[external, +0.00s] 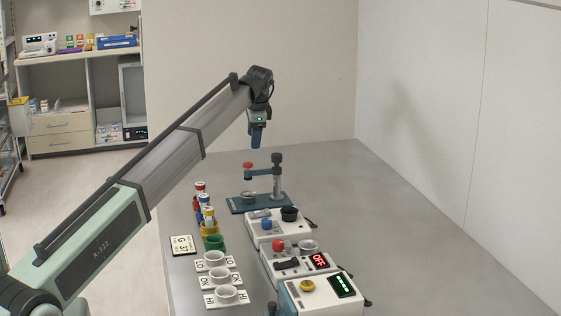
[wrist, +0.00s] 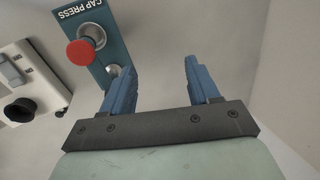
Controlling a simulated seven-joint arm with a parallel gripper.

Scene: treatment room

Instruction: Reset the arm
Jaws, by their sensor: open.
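My gripper (external: 256,138) hangs at the end of my outstretched arm, high above the far part of the grey table. In the wrist view, my gripper (wrist: 160,85) shows two blue fingers held apart with nothing between them. The cap press (external: 262,200), a teal base with a post and a red knob, stands on the table below it. The cap press (wrist: 117,53) also shows beyond the left finger in the wrist view, with its label readable upside down. My gripper is apart from it.
The table's right side (external: 400,230) is clear.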

